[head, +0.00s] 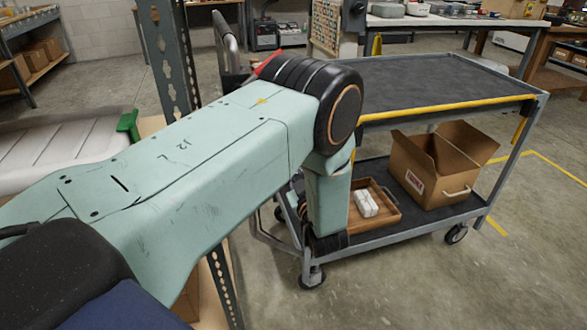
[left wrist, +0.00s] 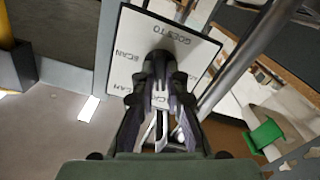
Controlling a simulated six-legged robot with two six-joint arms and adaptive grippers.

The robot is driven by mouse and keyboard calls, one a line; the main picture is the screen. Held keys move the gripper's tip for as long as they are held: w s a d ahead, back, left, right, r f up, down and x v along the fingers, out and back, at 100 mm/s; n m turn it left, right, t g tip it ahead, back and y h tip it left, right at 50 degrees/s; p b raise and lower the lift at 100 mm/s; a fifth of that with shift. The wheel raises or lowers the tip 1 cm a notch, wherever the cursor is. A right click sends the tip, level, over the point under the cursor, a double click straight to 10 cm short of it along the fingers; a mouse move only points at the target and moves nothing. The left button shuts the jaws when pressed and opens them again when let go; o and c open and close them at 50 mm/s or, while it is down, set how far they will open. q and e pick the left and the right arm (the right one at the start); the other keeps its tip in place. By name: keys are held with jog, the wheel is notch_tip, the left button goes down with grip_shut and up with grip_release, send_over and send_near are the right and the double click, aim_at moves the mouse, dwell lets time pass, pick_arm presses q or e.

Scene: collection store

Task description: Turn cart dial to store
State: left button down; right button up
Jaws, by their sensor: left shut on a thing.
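The cart (head: 430,80) stands right of centre in the head view, with a dark top and yellow edge strips. In the left wrist view a white dial plate (left wrist: 130,60) with small, hard-to-read lettering faces me. A dark knob (left wrist: 160,58) sits at its middle. My left gripper (left wrist: 161,78) is shut on the knob, its fingers covering most of it and part of the plate. Where the knob points I cannot tell. In the head view my left arm hides the dial and the gripper. My right gripper is not in view.
The cart's lower shelf holds an open cardboard box (head: 436,170) and a wooden tray (head: 388,218) with white pieces (head: 365,203). A perforated metal post (head: 166,60) stands behind my arm. A green part (head: 128,125) is at left. Floor right of the cart is clear.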

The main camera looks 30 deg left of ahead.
pick_arm(q)
jog(key=n+p, duration=0.2)
jog(key=n, duration=1.1)
jog(key=shift+w+r, duration=0.1)
jog(key=shift+r, duration=0.05)
jog(key=shift+n, duration=0.4)
jog(key=c, duration=1.4)
grip_release()
jog(key=shift+v, duration=3.8)
